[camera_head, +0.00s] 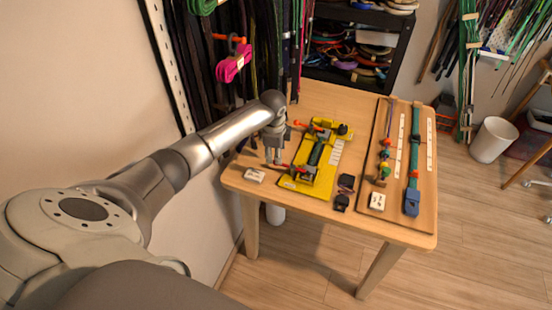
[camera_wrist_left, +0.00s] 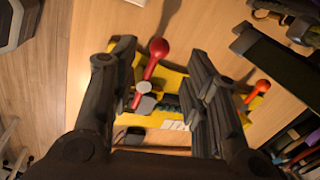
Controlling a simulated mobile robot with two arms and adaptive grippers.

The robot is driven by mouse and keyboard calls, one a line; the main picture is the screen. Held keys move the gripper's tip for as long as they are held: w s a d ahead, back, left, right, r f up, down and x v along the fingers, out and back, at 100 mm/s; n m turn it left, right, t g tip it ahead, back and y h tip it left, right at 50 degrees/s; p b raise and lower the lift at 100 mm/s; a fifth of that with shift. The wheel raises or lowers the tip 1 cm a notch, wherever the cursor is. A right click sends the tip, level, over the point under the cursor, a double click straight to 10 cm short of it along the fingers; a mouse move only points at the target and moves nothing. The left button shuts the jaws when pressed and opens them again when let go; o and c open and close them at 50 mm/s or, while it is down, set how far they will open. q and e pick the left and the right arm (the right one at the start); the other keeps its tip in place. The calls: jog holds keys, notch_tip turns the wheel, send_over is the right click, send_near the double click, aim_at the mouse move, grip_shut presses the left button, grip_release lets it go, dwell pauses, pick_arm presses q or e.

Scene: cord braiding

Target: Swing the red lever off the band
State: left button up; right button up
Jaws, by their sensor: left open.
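The yellow jig (camera_head: 322,178) lies on the wooden table, with a dark green band (camera_head: 315,156) along its middle. The red lever (camera_wrist_left: 157,50) has a round red knob and stands at the jig's near end in the head view; a bit of red shows there below my gripper. My left gripper (camera_head: 274,157) is over that end of the jig, pointing down. In the left wrist view, my left gripper (camera_wrist_left: 165,62) is open, with the red lever between its fingers, nearer the left one. I cannot tell whether they touch. An orange-knobbed lever (camera_wrist_left: 259,88) is at the jig's other end.
A small white block (camera_head: 254,175) lies left of the jig. Dark clips (camera_head: 342,200) lie to its right. A wooden board (camera_head: 424,190) with cords and a blue clamp fills the table's right side. Hanging cords and a wall rail are close behind my left arm.

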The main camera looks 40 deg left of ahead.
aim_at(291, 169)
pick_arm(q)
jog(key=shift+w+a+f, duration=0.1)
jog(key=shift+w+f, duration=0.05)
jog(key=shift+f, duration=0.8)
jog(key=shift+w+a+f, duration=0.1)
jog(key=shift+w+f, duration=0.05)
jog(key=shift+f, duration=0.75)
jog(key=shift+w+f, duration=0.15)
jog(key=shift+f, duration=0.8)
jog(key=shift+c, duration=0.2)
grip_shut()
